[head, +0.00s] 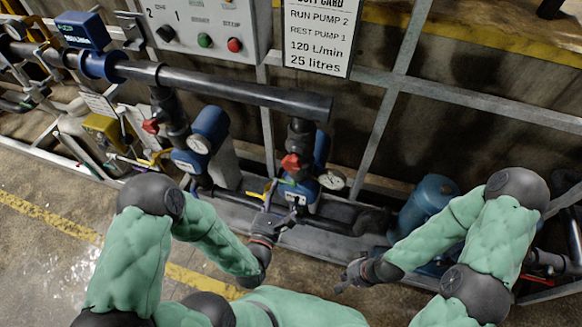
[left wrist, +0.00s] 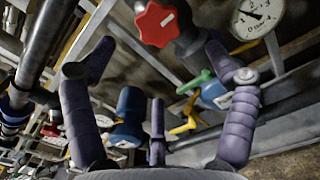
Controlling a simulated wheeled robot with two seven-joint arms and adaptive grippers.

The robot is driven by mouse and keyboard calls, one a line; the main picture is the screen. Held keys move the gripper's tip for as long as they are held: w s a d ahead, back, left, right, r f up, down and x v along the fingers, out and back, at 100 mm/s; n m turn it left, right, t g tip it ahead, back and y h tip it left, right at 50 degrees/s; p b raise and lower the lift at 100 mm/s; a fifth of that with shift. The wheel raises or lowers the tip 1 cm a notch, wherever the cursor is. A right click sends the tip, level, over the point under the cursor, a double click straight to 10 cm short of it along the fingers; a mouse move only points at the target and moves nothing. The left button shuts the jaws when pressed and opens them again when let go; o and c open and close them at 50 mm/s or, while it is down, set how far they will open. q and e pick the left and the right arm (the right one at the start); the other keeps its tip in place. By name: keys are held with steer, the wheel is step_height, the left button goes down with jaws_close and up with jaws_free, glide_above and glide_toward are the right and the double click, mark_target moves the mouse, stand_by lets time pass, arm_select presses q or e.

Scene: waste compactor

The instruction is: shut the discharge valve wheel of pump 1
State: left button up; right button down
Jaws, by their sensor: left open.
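Two red valve wheels show in the head view. One red wheel (head: 151,125) is on the left pump's riser. The other red wheel (head: 291,163) is on the right riser, beside a round gauge (head: 332,180). I cannot read which pump is pump 1. My left gripper (head: 281,217) is open and empty, just below the right riser's wheel and apart from it. In the left wrist view a red wheel (left wrist: 157,22) lies ahead, beyond the spread fingers of the left gripper (left wrist: 160,73). My right gripper (head: 352,273) is lower right, away from both wheels; its finger state is unclear.
A yellow lever (left wrist: 185,118) and a green handle (left wrist: 195,82) sit close by the left fingers. A thick dark pipe (head: 225,88) runs above the pumps. A card (head: 318,35) reads "RUN PUMP 2, REST PUMP 1". A blue tank (head: 428,200) stands at right.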

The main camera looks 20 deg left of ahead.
mark_target(290, 169)
arm_select(q)
steer(key=w+b, duration=0.1)
steer(key=w, duration=0.9)
steer(key=shift+w+d, duration=0.15)
steer(key=shift+w, duration=0.05)
steer(key=shift+c, duration=0.3)
steer(key=shift+s+f, duration=0.1)
steer(key=c, duration=1)
